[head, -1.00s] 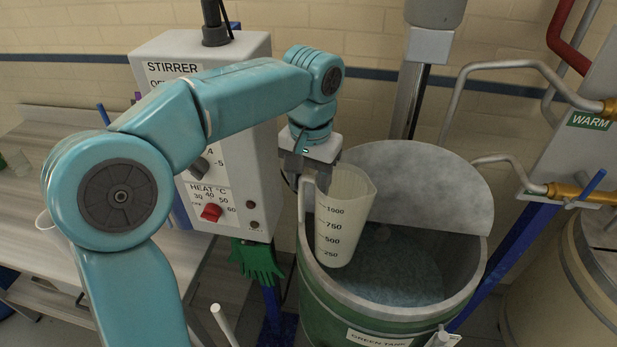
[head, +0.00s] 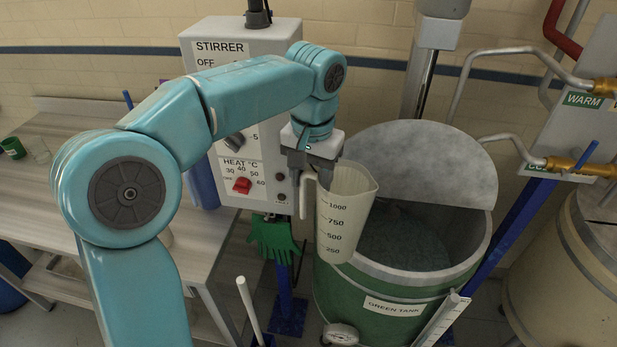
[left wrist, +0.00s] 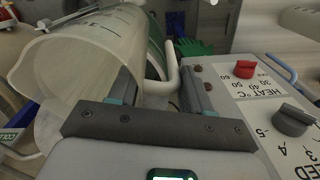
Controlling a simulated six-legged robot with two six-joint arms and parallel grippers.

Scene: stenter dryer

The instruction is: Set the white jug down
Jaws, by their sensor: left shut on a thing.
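The white jug (head: 343,215) is a translucent measuring jug with marks up to 1000. It hangs nearly upright, slightly tilted, at the left rim of the green tank in the head view. My left gripper (head: 311,172) is shut on its handle at the jug's upper left. In the left wrist view the jug (left wrist: 90,62) fills the upper left, and its handle passes between the fingers of my left gripper (left wrist: 160,95). The inside of the jug is not clear to see. My right gripper is not in view.
The green tank (head: 345,290) with a raised half lid (head: 425,160) stands just behind the jug. The stirrer control box (head: 240,150) is close left of the gripper, with green gloves (head: 273,238) below.

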